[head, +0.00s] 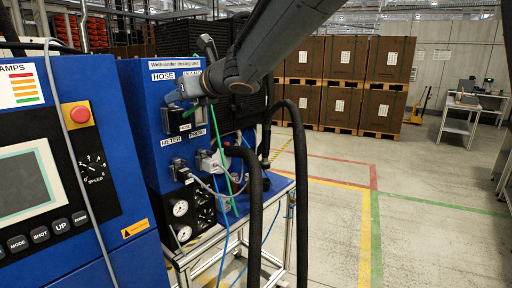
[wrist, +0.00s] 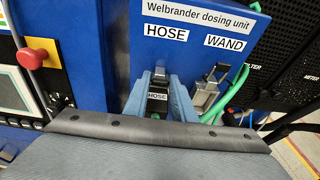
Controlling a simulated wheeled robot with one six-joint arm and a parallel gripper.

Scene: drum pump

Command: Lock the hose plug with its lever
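The hose plug (wrist: 157,96) is a small dark block with a white HOSE tag. It sits between my gripper's two blue-grey fingers (wrist: 162,96) in the wrist view, with no clear gap on either side. A bit of green shows just below it. A dark grey part (wrist: 160,76), perhaps its socket or lever, shows above the plug between the fingertips. It is too small to tell the lever's position. In the head view my gripper (head: 178,97) is at the blue dosing unit (head: 145,110), under the HOSE label, and my wrist hides much of the spot.
The WAND coupling (wrist: 207,92), with a metal frame and green hose, is close to the right of my gripper. Thick black hoses (head: 300,190) hang in front. A blue control cabinet (head: 60,150) is at left. Floor at right is clear.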

